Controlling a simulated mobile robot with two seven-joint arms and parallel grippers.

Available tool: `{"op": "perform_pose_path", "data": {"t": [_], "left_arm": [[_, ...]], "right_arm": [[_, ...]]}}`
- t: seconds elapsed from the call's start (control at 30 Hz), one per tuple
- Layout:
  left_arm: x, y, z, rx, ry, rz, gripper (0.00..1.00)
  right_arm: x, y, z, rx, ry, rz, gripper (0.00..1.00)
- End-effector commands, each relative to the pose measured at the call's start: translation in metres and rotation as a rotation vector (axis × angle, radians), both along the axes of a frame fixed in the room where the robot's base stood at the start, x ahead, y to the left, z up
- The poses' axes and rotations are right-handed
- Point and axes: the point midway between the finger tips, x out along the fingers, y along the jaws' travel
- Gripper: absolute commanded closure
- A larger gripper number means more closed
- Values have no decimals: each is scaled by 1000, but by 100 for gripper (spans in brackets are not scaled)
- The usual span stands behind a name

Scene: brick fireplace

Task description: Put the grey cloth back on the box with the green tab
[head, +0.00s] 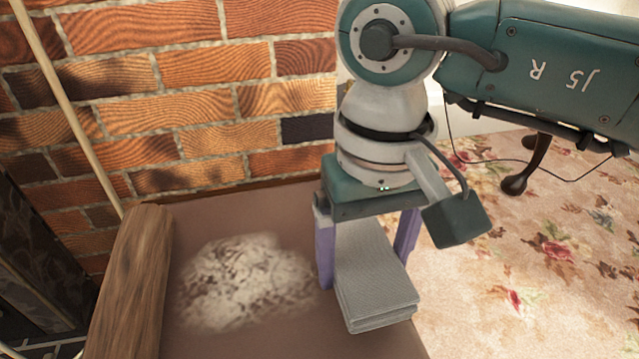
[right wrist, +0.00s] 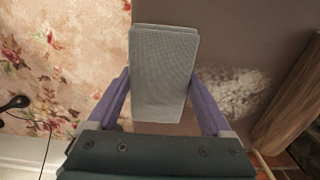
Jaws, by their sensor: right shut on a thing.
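The grey cloth (head: 377,295) is a folded, ribbed stack of several layers. My right gripper (head: 364,266) is shut on it, with one purple finger along each side. In the right wrist view the cloth (right wrist: 164,60) sits between the two fingers and sticks out past their tips. It is over the right edge of the brown hearth; whether it touches the surface I cannot tell. No box and no green tab show in either view. My left gripper is not in view.
The brown hearth (head: 225,212) carries a whitish ash patch (head: 245,280) and a wooden log (head: 135,280) at left. A brick wall (head: 190,110) stands behind. A flowered carpet (head: 500,290) lies to the right, with a dark wooden leg (head: 527,165) and a thin cable.

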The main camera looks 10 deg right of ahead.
Motion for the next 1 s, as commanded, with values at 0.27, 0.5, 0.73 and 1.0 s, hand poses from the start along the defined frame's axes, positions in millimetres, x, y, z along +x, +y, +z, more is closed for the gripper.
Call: {"op": "perform_pose_path", "data": {"t": [0.27,0.5,0.73,1.0], "left_arm": [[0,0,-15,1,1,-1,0],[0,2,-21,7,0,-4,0],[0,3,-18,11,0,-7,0],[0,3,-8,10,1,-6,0]], "right_arm": [[0,0,-23,1,0,0,61],[0,0,-28,0,-1,-1,61],[0,0,-26,0,0,-1,0],[0,0,-14,0,-1,0,0]]}}
